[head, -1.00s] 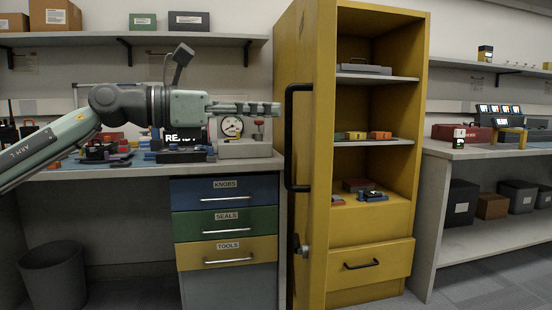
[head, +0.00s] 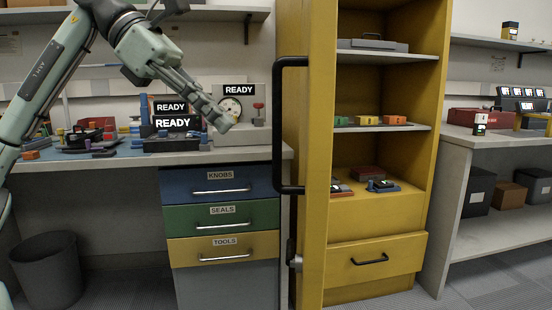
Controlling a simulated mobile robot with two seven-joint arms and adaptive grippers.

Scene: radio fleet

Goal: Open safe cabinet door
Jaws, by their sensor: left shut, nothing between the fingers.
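The yellow safe cabinet (head: 380,215) stands at the centre right with its inside shelves showing. Its yellow door (head: 318,150) stands swung open on the cabinet's left side, seen nearly edge-on. A long black handle (head: 278,125) is on the door's left face, with a grey latch (head: 295,262) lower down. My left gripper (head: 228,122) is shut and empty, in the air in front of the workbench, left of the door handle and apart from it. My right gripper is not in view.
The workbench (head: 240,155) at left carries devices with READY signs. Below it are drawers marked KNOBS, SEALS and TOOLS (head: 223,241). A dark bin (head: 47,270) stands on the floor at left. A side bench (head: 500,145) with a red case (head: 475,116) is at right.

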